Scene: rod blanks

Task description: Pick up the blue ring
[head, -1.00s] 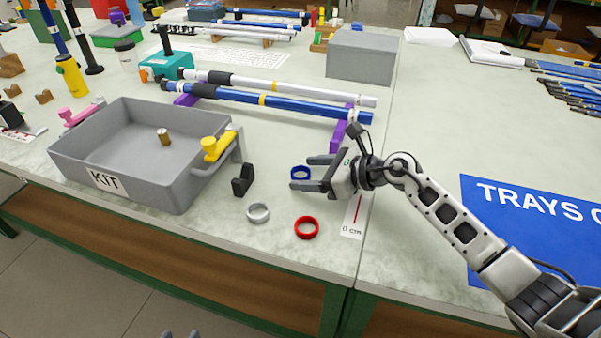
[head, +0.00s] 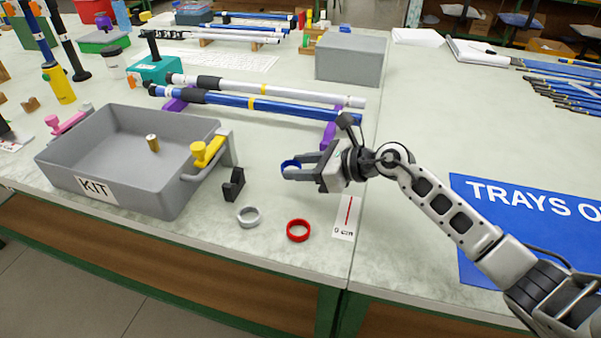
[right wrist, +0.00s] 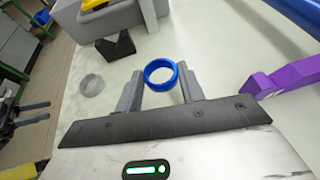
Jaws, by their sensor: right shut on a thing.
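The blue ring (head: 291,164) is between the fingertips of my right gripper (head: 290,168), which is shut on it. In the right wrist view the ring (right wrist: 147,76) sits between the two grey fingers (right wrist: 160,80), its opening visible. I cannot tell for sure whether it is clear of the table. My left gripper is outside the head view. In the right wrist view two parallel dark fingers at the left edge look like my left gripper (right wrist: 42,112), apart and empty.
A silver ring (head: 249,217) and a red ring (head: 298,230) lie near the table's front edge. A black holder (head: 233,184) and the grey KIT tray (head: 170,200) stand to the left. Rods (head: 260,104) on purple supports lie behind. A blue sheet (head: 480,245) lies right.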

